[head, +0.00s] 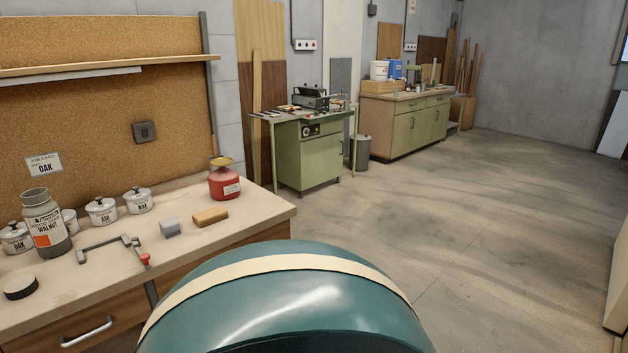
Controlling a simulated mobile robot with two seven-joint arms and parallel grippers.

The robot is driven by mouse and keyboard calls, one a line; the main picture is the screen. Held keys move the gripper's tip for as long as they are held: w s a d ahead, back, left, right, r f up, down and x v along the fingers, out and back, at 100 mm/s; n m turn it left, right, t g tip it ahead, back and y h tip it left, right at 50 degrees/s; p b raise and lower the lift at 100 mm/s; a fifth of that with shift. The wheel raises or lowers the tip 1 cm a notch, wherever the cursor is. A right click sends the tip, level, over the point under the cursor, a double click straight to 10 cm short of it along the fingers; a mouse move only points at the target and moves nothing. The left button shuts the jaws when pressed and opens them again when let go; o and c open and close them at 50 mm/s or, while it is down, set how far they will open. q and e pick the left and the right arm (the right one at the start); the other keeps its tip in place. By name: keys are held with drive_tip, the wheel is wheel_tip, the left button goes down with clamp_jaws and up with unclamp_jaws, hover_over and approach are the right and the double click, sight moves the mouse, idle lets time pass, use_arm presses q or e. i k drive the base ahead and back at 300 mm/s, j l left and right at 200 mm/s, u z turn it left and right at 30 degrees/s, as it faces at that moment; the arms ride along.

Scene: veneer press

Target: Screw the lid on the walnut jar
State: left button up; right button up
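The walnut jar (45,228), a grey jar with an orange and white WALNUT label, stands upright on the wooden bench at the left. Its neck is bare and no lid sits on it. A dark round lid (20,287) lies flat on the bench in front of the jar, apart from it, near the left edge of the view. Neither of my grippers shows in the head view.
Labelled tins, ASH (102,211) among them, stand behind and beside the jar. A clamp (115,247), grey block (169,228), wooden block (210,216) and red can (224,184) occupy the bench (80,290). The floor (470,210) to the right is open.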

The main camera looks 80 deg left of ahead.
sight(42, 215)
drive_tip(key=u, duration=4.1)
drive_tip(key=i+j+z, duration=0.1)
drive_tip(key=z, duration=0.25)
drive_tip(key=j+z, duration=0.15)
drive_tip(key=z, duration=0.25)
drive_tip(key=i+j+z, duration=0.1)
drive_tip(key=z, duration=0.25)
drive_tip(key=j+z, duration=0.5)
drive_tip(key=j, duration=1.65)
drive_tip(key=z, duration=0.05)
